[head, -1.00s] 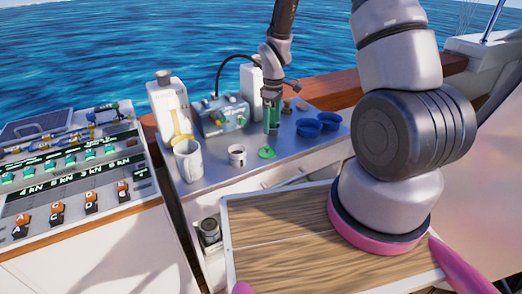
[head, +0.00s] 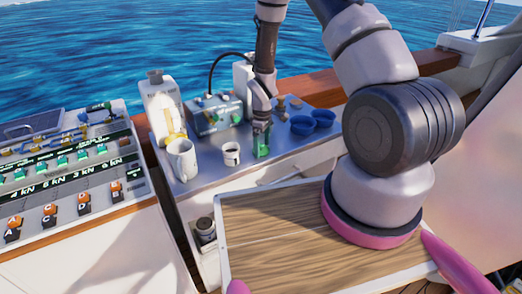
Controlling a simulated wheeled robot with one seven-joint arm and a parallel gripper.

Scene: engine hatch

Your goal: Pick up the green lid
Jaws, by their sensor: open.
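My gripper (head: 261,144) is low over the grey worktop (head: 215,172), pointing down, right of a small white cup. Its fingers look greenish at this distance, and it is open. The green lid (head: 261,154) is at the fingertips, mostly hidden by them. I cannot tell whether the fingers touch it or stand around it.
A switch panel (head: 70,170) is left; a wooden hatch (head: 270,235) is in front.

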